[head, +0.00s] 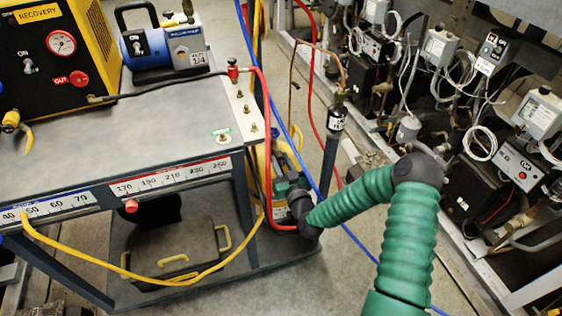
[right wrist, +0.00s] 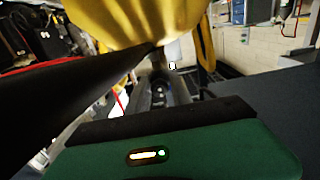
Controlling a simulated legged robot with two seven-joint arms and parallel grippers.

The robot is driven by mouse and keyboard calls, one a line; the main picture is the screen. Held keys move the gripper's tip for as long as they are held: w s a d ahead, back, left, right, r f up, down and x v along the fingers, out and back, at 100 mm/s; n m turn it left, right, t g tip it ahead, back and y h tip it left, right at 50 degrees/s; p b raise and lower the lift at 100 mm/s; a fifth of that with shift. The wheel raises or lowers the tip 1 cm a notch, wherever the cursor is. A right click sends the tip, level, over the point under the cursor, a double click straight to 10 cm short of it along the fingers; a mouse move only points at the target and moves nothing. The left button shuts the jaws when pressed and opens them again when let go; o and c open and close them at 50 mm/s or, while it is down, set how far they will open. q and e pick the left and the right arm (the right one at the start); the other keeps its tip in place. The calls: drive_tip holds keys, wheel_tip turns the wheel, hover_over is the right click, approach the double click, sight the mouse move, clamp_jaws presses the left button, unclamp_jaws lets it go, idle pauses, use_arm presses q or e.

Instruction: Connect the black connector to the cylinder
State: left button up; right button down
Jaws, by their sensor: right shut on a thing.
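My right gripper (head: 284,190) is low beside the cart's right side, next to the yellow cylinder (head: 262,158), which the cart and my gripper partly hide. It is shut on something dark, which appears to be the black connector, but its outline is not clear. In the right wrist view, a large yellow rounded surface, apparently the cylinder (right wrist: 150,20), fills the top centre. A long black shape (right wrist: 70,95) runs in from the left toward the middle, just under it. Whether the connector touches the cylinder is hidden. My left gripper is not in view.
The cart (head: 110,150) carries a yellow recovery machine (head: 55,45) and a blue pump (head: 165,45). A red hose (head: 267,130) hangs close to my gripper; a yellow hose (head: 120,272) loops below the cart. Compressors (head: 480,180) line the right. Some floor is clear between.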

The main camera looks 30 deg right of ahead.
drive_tip(key=shift+w, duration=0.2)
drive_tip(key=shift+c, duration=1.6)
unclamp_jaws()
drive_tip(key=shift+p+v, duration=0.65)
drive_tip(key=shift+v, duration=2.45)
drive_tip(key=shift+d, duration=0.1)
